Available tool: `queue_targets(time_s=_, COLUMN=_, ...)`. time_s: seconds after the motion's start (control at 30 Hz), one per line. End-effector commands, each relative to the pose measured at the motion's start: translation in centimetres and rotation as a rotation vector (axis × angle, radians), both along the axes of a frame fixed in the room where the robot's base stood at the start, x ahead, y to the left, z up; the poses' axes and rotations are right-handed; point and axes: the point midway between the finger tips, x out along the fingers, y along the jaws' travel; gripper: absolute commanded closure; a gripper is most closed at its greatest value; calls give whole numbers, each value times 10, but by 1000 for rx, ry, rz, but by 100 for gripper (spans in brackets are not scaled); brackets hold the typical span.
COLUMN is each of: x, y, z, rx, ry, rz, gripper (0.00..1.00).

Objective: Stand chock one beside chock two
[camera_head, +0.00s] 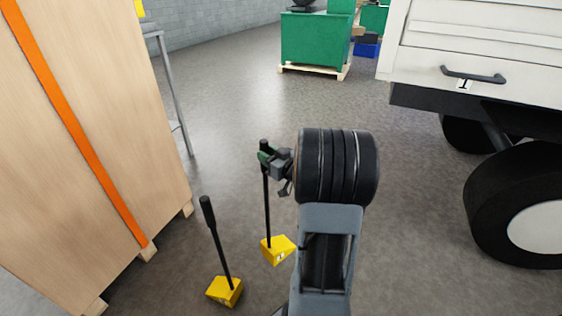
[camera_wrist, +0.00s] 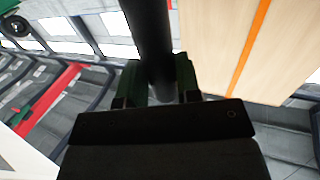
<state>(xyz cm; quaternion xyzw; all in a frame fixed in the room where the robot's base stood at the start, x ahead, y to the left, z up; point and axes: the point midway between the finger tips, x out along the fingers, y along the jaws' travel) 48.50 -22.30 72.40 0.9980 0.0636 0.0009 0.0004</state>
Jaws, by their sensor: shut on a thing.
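Two yellow wedge chocks with long black upright handles show in the head view. My gripper (camera_head: 270,158) is shut on the top of one handle, apparently that of chock one (camera_head: 278,249); its label is too small to read surely. The same handle runs up between the green fingers of my gripper (camera_wrist: 158,88) in the wrist view. The held chock is upright, at or just above the floor; I cannot tell which. The other, apparently chock two (camera_head: 225,291), stands on the floor to the left and nearer, its handle leaning slightly. A gap shows between the two.
A tall wooden crate (camera_head: 85,130) with an orange strap stands at left, close to chock two. A white vehicle (camera_head: 480,50) with black wheels is at right. A green bin (camera_head: 317,40) on a pallet stands behind. The floor between is clear.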

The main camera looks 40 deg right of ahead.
Motion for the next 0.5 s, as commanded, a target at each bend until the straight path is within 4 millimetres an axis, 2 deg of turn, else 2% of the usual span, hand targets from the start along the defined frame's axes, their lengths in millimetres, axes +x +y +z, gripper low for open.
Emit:
queue_targets(time_s=0.03, x=10, y=4, z=-6, rx=-3, ry=-8, rz=6, gripper=100)
queue_targets(time_s=0.2, x=28, y=8, z=-30, rx=-2, ry=-7, rz=3, gripper=100)
queue_targets(time_s=0.5, x=44, y=12, z=-47, rx=-4, ry=-10, rz=1, gripper=100)
